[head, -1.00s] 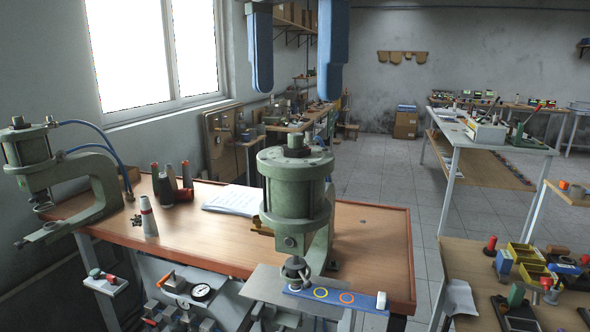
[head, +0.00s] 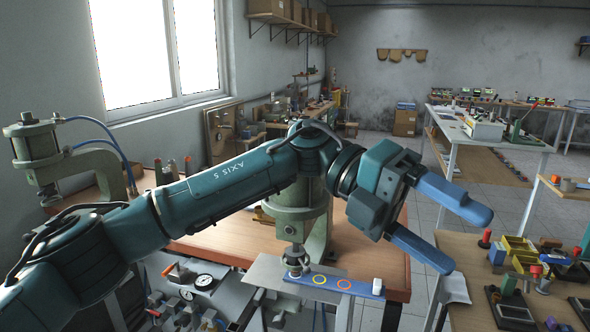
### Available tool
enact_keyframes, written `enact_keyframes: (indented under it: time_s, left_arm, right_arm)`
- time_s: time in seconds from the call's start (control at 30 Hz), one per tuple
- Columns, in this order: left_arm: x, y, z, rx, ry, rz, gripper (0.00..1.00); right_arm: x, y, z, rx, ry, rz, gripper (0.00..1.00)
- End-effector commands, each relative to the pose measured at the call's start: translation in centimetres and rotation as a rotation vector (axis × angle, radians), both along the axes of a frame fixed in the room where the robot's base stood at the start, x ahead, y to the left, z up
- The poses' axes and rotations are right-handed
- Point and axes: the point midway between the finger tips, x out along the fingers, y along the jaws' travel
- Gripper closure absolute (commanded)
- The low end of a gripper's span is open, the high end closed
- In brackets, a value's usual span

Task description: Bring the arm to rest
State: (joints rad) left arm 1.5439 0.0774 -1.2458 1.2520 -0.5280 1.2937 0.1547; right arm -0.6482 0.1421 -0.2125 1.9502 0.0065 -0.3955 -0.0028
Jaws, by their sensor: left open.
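My left arm reaches in from the lower left of the head view and crosses in front of the green press (head: 297,222) on the wooden bench. My left gripper (head: 464,240) is at the right end of that arm, with its two blue fingers spread apart and pointing right and slightly down. Nothing is between the fingers. The gripper hangs in the air, seen against the tiled floor and the edge of the right-hand table. The arm hides the upper part of the press and much of the bench top. My right gripper is not in view.
A second green press (head: 62,160) stands at the bench's left end. A table (head: 470,325) at the lower right bears yellow bins (head: 519,246) and small parts. Open floor lies beyond the bench.

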Motion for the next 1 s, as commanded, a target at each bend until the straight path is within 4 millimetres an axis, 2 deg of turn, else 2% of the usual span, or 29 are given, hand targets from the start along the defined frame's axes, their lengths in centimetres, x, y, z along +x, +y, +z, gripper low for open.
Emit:
enact_keyframes:
  time_s: [0.1, 0.23, 0.37, 0.47, 0.57, 0.67, 0.73, 0.87, 1.0]
  left_arm:
    - [0.4, -0.9, -0.8, -0.193, 0.248, 0.086, 0.31]
    - [2.3, -0.6, -1.6, -0.370, 0.511, 0.227, 0.31]
    - [5.4, 1.0, -3.7, -0.513, 0.780, 0.407, 0.31]
    - [8.0, 3.0, -6.5, -0.594, 0.987, 0.567, 0.31]
    - [10.3, 5.7, -10.7, -0.651, 1.189, 0.746, 0.31]
    - [11.9, 8.9, -16.0, -0.679, 1.386, 0.938, 0.31]
    - [12.2, 11.4, -20.3, -0.682, 1.518, 1.081, 0.31]
    - [11.0, 16.3, -29.0, -0.649, 1.746, 1.354, 0.31]
    - [7.1, 21.3, -37.6, -0.564, 1.951, 1.636, 0.31]
  right_arm:
    - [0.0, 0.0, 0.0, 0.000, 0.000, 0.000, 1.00]
    - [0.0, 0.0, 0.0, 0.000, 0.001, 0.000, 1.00]
    - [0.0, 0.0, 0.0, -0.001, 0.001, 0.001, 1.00]
    - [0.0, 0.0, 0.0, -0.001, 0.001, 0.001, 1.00]
    - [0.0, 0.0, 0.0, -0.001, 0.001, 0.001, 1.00]
    - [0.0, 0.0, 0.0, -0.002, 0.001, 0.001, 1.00]
    - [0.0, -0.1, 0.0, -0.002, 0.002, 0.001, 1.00]
    - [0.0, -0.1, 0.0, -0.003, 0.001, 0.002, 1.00]
    - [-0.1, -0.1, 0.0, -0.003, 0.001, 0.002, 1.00]
